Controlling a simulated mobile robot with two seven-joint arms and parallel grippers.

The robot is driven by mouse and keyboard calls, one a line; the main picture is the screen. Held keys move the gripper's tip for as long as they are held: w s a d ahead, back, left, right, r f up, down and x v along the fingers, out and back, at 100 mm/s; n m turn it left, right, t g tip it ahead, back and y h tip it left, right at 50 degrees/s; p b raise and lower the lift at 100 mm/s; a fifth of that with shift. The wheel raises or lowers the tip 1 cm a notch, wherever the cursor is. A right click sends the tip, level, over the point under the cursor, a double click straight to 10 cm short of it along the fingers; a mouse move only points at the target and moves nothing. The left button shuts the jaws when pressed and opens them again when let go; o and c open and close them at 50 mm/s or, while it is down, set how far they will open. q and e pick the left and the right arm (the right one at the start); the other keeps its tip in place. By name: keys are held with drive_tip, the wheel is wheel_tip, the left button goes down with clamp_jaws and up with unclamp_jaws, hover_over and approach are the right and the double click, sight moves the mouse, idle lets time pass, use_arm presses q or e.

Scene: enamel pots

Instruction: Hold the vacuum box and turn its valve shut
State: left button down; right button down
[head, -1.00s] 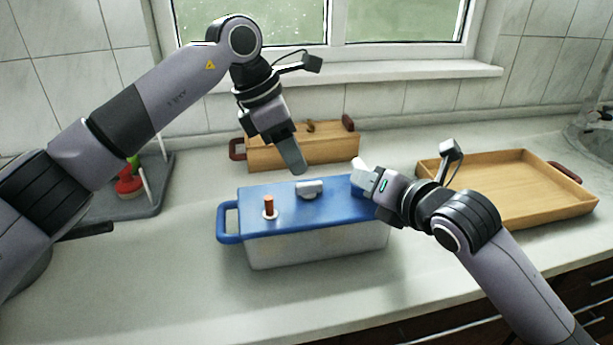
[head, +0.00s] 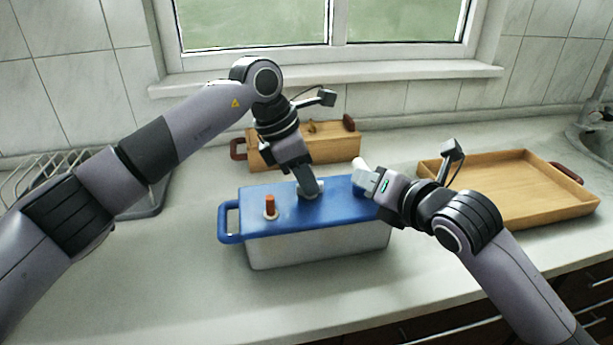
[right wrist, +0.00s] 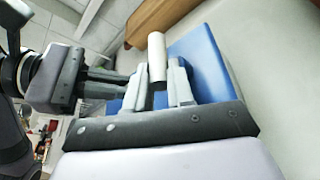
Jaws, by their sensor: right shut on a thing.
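The vacuum box (head: 320,246) has a pale body, a blue lid (head: 335,209) and a blue handle at its left end. Its pale valve knob (head: 317,195) is mostly hidden behind my left gripper (head: 309,192), whose fingers point down at it; I cannot tell if they are closed on it. My right gripper (head: 367,180) is at the lid's right end. The right wrist view shows it shut on a white cylindrical post (right wrist: 157,52), with the blue lid (right wrist: 203,60) behind.
A wooden box (head: 335,149) with dark red handles stands behind the vacuum box. A wooden tray (head: 510,195) lies to the right. A grey dish rack (head: 150,200) is partly hidden behind my left arm. The counter (head: 180,285) is clear at the front left.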

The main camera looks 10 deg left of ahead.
use_arm(q)
drive_tip(key=shift+r+n, duration=0.1)
drive_tip(key=shift+n, duration=0.4)
drive_tip(key=n+t, duration=0.1)
drive_tip(key=n, duration=0.2)
drive_tip(key=shift+s+d+n+t+y, duration=0.1)
drive_tip(key=shift+n+t+y, duration=0.3)
drive_tip(key=n, duration=0.2)
drive_tip(key=n+t+y, duration=0.1)
drive_tip(key=n, duration=0.1)
drive_tip(key=shift+s+d+y, duration=0.1)
drive_tip(key=shift+y, duration=0.2)
drive_tip(key=n, duration=0.2)
drive_tip(key=n+y, duration=0.1)
drive_tip(key=n, duration=0.2)
drive_tip(key=shift+d+y, duration=0.15)
drive_tip(key=shift+y, duration=0.15)
drive_tip(key=n+y, duration=0.1)
drive_tip(key=n, duration=0.3)
drive_tip(key=shift+y, duration=0.3)
drive_tip(key=shift+n, duration=0.3)
drive_tip(key=c, duration=1.2)
unclamp_jaws()
drive_tip(key=shift+o, duration=0.2)
